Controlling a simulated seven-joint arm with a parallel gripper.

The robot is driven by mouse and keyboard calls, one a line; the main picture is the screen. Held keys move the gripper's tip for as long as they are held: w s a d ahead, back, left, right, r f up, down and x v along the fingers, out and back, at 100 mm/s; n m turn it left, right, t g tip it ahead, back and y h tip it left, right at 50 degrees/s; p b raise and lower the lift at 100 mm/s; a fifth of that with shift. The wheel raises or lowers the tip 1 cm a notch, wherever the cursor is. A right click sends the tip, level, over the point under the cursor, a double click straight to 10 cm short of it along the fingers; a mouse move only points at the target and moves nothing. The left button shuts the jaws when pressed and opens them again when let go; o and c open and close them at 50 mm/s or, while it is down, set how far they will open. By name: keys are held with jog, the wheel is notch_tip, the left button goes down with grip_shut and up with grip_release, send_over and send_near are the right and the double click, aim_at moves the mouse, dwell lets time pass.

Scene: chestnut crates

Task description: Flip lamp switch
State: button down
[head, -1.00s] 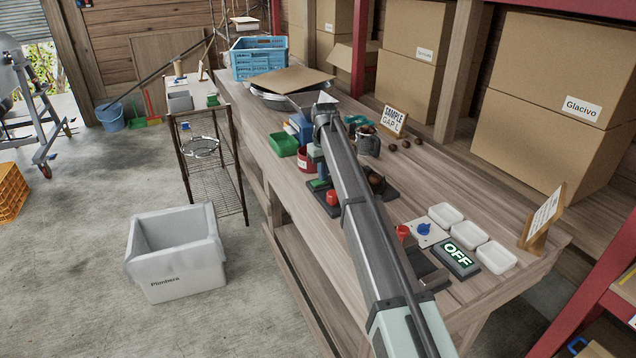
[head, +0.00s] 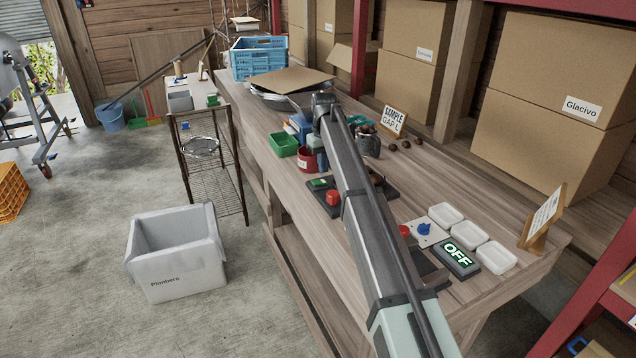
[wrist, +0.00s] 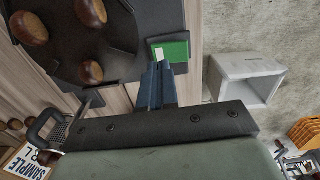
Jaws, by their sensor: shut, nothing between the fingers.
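A green switch with a pale patch (head: 319,184) sits on a dark base plate (head: 378,209) on the bench, beside a red button (head: 333,198). The switch also shows in the wrist view (wrist: 176,50), just past my fingertips. My gripper (wrist: 160,68) is shut and empty, with its dark blue fingers together by the switch's near edge. I cannot tell whether they touch it. In the head view my arm hides most of the gripper. A lit sign reading OFF (head: 457,258) stands at the bench's near end.
Several chestnuts (wrist: 90,12) lie on a dark round plate by the switch. A red container (head: 308,159), a green bin (head: 284,144) and a metal grater-like cup (head: 368,143) stand close by. White trays (head: 470,233) sit near the sign. A pale crate (head: 176,255) is on the floor.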

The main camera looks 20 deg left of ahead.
aim_at(323, 181)
jog(key=shift+r, duration=1.75)
jog(key=shift+f, duration=0.1)
